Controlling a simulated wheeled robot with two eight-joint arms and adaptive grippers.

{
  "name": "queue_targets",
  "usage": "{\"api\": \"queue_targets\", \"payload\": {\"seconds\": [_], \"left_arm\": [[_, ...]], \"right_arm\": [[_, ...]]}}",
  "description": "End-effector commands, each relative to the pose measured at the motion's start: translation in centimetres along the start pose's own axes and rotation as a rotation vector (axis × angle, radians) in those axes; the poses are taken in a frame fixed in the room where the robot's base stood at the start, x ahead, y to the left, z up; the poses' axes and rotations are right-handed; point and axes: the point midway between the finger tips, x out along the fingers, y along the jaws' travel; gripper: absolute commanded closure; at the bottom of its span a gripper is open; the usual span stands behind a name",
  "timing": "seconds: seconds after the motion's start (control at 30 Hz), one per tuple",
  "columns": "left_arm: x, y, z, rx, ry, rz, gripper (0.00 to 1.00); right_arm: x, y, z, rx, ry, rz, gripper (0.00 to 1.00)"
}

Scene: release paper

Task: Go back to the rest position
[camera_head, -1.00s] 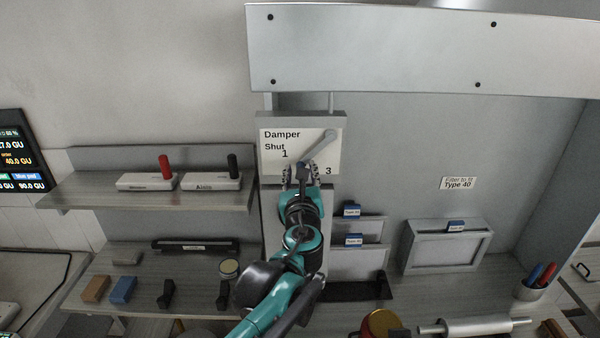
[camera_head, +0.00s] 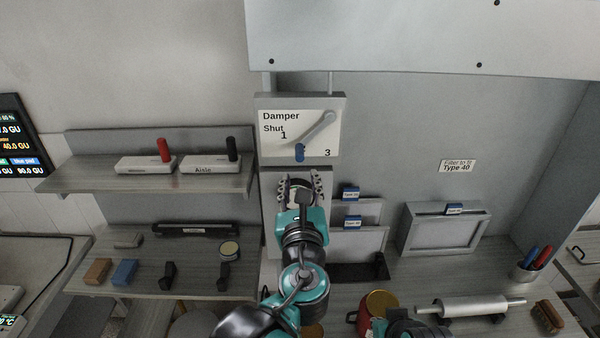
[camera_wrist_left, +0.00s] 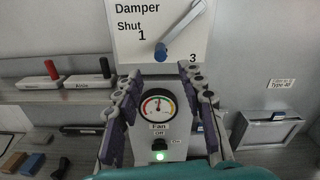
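My left gripper (camera_head: 301,186) is below the damper panel (camera_head: 331,147) and in front of the fan panel. Its two fingers are apart, with nothing between them. In the left wrist view the open fingers (camera_wrist_left: 161,105) frame the round fan gauge (camera_wrist_left: 157,106), which stands behind them. The damper lever (camera_head: 318,128) slants down to the left and ends in a blue knob (camera_head: 299,153), between the marks 1 and 3. The gripper is apart from the knob. A dark shape at the bottom edge may be part of my right arm; its fingers cannot be made out.
A shelf (camera_head: 215,182) with a red-handled and a black-handled switch is at left. A filter frame (camera_head: 446,230) stands at right. A red pot (camera_head: 368,312), a roller (camera_head: 470,307) and a pen cup (camera_head: 528,272) are on the counter. A metal hood (camera_head: 420,35) overhangs above.

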Motion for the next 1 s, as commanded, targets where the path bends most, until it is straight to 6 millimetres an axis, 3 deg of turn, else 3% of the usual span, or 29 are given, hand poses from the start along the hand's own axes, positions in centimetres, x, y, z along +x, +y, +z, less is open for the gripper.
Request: {"api": "queue_targets", "payload": {"seconds": [0.33,0.47,0.57,0.67,0.8,1.0], "left_arm": [[-0.3,0.0,0.0,-0.001,0.000,0.001,0.61],[-0.3,1.9,-1.6,-0.073,0.020,0.036,0.61],[-0.5,5.9,-5.2,-0.249,0.062,0.117,0.61],[-1.4,11.6,-10.5,-0.530,0.110,0.250,0.61],[-3.9,19.1,-19.0,-0.984,0.143,0.474,0.61],[-9.5,26.7,-32.3,-1.678,0.096,0.832,0.61]], "right_arm": [[0.0,0.0,0.0,0.000,0.000,0.000,1.00],[1.0,0.0,0.7,0.000,0.000,0.000,1.00],[2.9,0.0,2.1,0.000,0.000,0.000,1.00],[5.6,0.0,4.0,0.000,0.000,0.000,1.00],[9.5,0.0,6.8,0.000,0.000,0.000,1.00],[15.2,0.0,10.9,0.000,0.000,0.000,1.00]]}}
